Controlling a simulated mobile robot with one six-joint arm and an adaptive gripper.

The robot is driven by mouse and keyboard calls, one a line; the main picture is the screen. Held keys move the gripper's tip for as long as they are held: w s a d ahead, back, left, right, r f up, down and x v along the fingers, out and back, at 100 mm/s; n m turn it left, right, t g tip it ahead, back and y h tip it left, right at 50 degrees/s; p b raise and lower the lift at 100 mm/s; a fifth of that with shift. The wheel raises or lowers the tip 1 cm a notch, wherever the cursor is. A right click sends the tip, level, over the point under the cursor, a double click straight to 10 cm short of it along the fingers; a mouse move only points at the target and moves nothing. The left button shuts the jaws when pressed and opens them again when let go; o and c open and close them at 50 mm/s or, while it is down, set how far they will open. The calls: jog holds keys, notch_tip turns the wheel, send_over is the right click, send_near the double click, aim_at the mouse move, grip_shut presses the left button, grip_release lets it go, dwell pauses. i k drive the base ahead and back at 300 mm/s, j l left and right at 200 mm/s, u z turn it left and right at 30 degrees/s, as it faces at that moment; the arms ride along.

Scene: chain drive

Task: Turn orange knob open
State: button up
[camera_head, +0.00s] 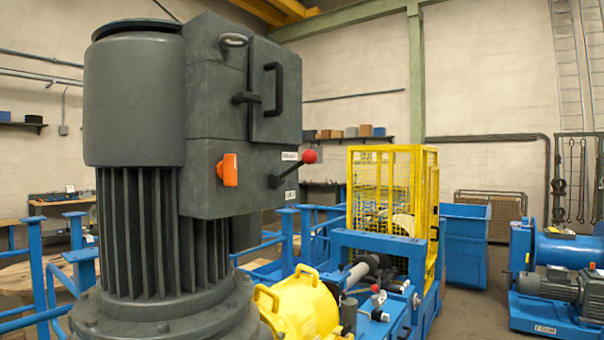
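The orange knob (228,170) sits on the side of the dark grey box (225,120) fixed to the big finned motor (135,180). Above are a black latch handle (246,98) and a black bar handle (274,89) on the box door. My gripper is not in view.
Yellow covers (300,304) and a blue frame (380,243) lie below and right of the motor. A yellow mesh cage (392,190) and blue bin (465,245) stand behind. Blue railings (48,270) are at left. Open floor shows at right, before a blue winch (560,260).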

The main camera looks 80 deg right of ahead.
aim_at(225, 169)
jog(key=z, duration=2)
